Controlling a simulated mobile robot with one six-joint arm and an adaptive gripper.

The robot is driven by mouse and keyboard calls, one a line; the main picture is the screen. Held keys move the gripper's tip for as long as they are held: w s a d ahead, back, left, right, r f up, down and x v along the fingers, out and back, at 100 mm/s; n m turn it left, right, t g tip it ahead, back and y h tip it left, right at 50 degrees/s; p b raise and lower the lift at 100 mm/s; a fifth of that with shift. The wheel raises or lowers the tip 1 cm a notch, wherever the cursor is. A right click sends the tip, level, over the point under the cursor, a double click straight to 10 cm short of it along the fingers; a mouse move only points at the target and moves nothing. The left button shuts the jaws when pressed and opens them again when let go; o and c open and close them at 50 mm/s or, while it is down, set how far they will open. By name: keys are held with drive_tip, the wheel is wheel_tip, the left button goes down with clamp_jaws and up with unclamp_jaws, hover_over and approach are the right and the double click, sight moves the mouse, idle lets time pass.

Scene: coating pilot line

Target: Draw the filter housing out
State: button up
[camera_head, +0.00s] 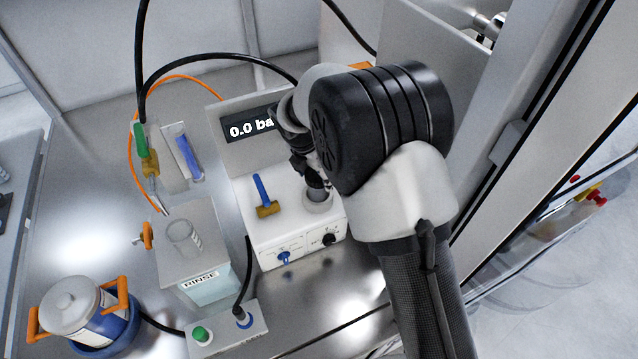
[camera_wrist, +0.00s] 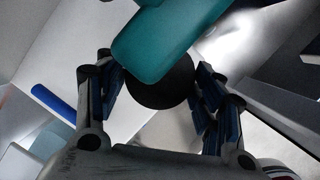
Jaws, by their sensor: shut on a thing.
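The filter housing looks like a dark cylinder (camera_head: 317,191) in the head view. It stands at the light collar (camera_head: 317,207) on top of the white unit, and its lower end meets or lies in front of that collar; I cannot tell how deep it sits. My gripper (camera_head: 308,170) is above it, partly hidden behind my arm. In the wrist view the fingers of my gripper (camera_wrist: 160,100) stand on both sides of a black round part (camera_wrist: 162,92), shut on it. A teal rounded piece (camera_wrist: 165,38) covers part of that black round part.
A blue-handled valve (camera_head: 262,196) stands left of the collar on the unit. The display (camera_head: 248,127) behind reads 0.0 ba, cut off by my arm. The RINSE tank (camera_head: 197,270) and a lidded container (camera_head: 80,308) stand left. A frame post (camera_head: 545,130) stands at right.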

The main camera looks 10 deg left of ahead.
drive_tip(key=shift+r+p, duration=0.85)
drive_tip(key=shift+r+p, duration=1.55)
drive_tip(key=shift+r, duration=0.15)
drive_tip(key=shift+f, duration=0.1)
